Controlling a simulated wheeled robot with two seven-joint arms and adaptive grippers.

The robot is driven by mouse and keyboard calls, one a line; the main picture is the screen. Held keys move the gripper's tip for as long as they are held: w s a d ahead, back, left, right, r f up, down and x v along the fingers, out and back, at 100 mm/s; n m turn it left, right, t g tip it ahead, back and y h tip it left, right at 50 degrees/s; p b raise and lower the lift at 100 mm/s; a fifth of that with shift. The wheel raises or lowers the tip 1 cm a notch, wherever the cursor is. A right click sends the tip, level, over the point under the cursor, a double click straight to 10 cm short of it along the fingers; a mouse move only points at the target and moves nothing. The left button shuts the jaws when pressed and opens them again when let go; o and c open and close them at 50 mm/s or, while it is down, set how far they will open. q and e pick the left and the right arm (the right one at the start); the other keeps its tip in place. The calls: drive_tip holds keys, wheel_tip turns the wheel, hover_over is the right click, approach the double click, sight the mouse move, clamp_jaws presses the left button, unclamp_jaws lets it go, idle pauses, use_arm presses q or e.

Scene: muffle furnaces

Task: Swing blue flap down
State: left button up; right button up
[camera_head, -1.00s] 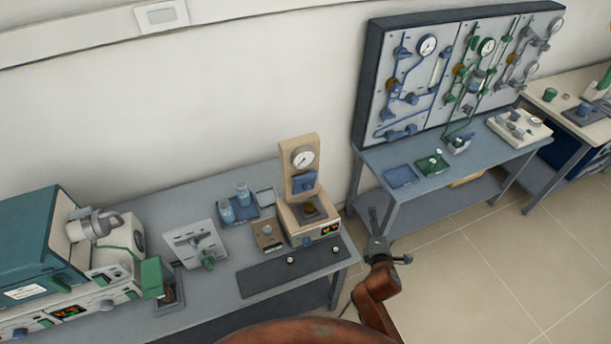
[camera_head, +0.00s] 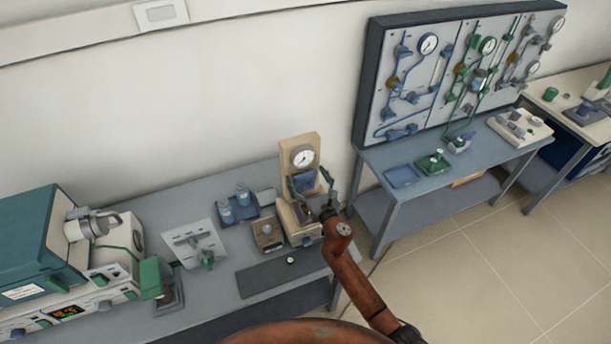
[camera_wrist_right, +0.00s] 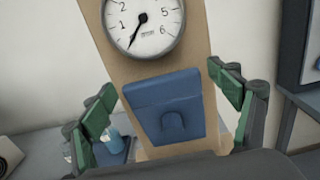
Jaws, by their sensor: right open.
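The blue flap (camera_head: 303,182) sits on the tan upright post below a round dial gauge, on the small tan device on the bench. In the right wrist view the flap (camera_wrist_right: 165,108) fills the middle, with a rounded tab low on its front face. My right gripper (camera_head: 309,184) is at the device, in front of the post. Its green-padded fingers (camera_wrist_right: 163,90) are open, one to each side of the flap, with nothing gripped. Contact with the flap cannot be told. My left gripper is not in view.
The gauge (camera_wrist_right: 143,22) is just above the flap. Blue-capped bottles in a blue tray (camera_head: 246,213) stand left of the device. A dark mat (camera_head: 268,279) lies in front. A teal furnace (camera_head: 28,240) is at the far left. A blue-grey table (camera_head: 440,178) stands to the right.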

drive_tip(key=shift+w+a, duration=0.1)
drive_tip(key=shift+w, duration=0.3)
drive_tip(key=shift+c, duration=0.5)
drive_tip(key=c, duration=1.6)
